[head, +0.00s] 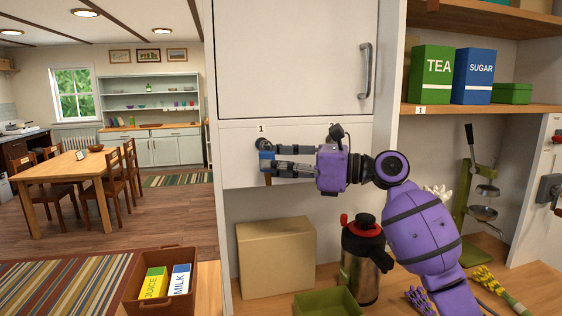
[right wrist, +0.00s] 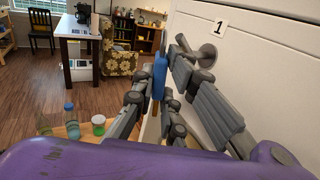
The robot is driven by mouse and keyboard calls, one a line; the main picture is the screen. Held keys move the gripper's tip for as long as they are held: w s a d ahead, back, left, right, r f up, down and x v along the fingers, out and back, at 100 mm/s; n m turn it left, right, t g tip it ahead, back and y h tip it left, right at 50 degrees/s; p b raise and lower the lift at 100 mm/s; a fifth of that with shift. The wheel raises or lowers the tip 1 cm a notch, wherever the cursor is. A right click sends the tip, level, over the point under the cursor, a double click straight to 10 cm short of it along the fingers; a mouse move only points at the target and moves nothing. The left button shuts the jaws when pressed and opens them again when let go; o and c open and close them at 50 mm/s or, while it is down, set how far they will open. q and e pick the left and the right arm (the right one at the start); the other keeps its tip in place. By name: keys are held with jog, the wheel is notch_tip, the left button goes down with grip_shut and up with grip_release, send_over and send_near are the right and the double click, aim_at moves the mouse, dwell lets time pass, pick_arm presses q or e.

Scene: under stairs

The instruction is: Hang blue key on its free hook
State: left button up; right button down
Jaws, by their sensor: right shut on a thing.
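The blue key (head: 266,163) is held at the left end of my right gripper (head: 275,161), in front of the white panel below the cupboard door. A brass-coloured part hangs below its blue head. In the right wrist view the blue key (right wrist: 160,76) stands upright between the shut fingers of my right gripper (right wrist: 163,88). A hook (head: 261,142) under label 1 is just above the key; I cannot tell whether they touch. A round hook mount (right wrist: 207,53) shows beside label 1. Another dark hook (head: 337,132) under label 2 is partly hidden behind my gripper. My left gripper is out of view.
A cardboard box (head: 276,258), a red-topped flask (head: 364,255) and a green tray (head: 327,303) stand on the counter below my right arm. The cupboard door (head: 294,55) is closed above. Open room lies left of the panel.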

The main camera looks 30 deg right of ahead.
jog(key=shift+w+d+r+m+t, duration=0.15)
jog(key=shift+w+d+m+t, duration=0.15)
jog(key=shift+w+d, duration=0.3)
jog(key=c, duration=2)
grip_release()
jog(key=shift+w+a, duration=0.1)
jog(key=shift+w, duration=0.05)
jog(key=o, duration=0.3)
jog(key=w, duration=0.1)
jog(key=w+f, duration=0.1)
jog(key=w, duration=0.1)
jog(key=shift+a+f, duration=0.1)
jog(key=shift+f, duration=0.15)
jog(key=shift+o, duration=0.2)
jog(key=shift+s+r, duration=0.1)
jog(key=shift+s, duration=0.15)
jog(key=shift+o, duration=0.2)
jog(key=shift+s+r, duration=0.15)
jog(key=shift+s, duration=0.2)
jog(key=o, duration=0.7)
jog(key=shift+a, duration=0.1)
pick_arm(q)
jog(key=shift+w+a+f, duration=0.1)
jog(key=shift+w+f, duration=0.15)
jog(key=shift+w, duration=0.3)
pick_arm(e)
jog(key=shift+s, duration=0.1)
